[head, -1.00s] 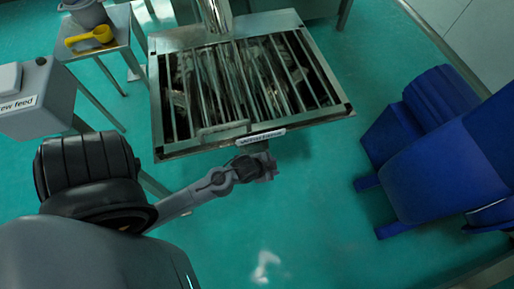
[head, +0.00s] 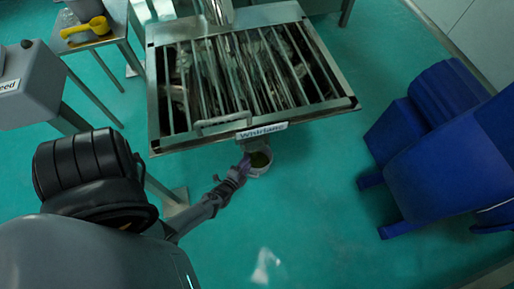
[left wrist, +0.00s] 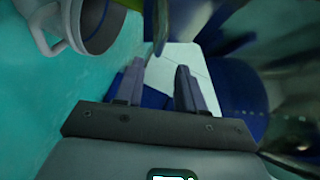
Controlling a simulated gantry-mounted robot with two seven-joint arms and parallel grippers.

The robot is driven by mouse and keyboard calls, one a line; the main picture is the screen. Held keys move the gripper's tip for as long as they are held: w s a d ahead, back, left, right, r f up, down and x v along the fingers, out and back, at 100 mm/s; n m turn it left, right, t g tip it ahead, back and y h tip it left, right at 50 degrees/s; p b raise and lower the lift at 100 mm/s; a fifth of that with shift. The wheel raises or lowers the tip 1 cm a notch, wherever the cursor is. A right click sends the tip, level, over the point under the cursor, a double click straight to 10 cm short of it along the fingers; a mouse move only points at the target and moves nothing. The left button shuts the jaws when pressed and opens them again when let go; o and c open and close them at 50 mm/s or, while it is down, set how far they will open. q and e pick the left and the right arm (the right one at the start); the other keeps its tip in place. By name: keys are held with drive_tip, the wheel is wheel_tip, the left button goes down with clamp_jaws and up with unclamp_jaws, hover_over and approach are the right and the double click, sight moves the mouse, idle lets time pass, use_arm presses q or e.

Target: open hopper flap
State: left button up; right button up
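The hopper is a metal box (head: 330,105) with a barred top (head: 235,80) over dark, jumbled contents, in the upper middle of the head view. A flat handle (head: 221,121) and a white label (head: 262,131) are at its front edge. I cannot make out a separate flap. My right gripper is not shown.
A grey box-shaped machine (head: 32,85) stands at left, near a small metal table (head: 112,38) with a yellow scoop (head: 85,29). A large blue body (head: 440,165) fills the right side.

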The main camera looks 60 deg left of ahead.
sight(257, 149)
use_arm(q)
drive_tip(key=shift+b+x, duration=2.45)
drive_tip(key=shift+x, duration=2.6)
clamp_jaws()
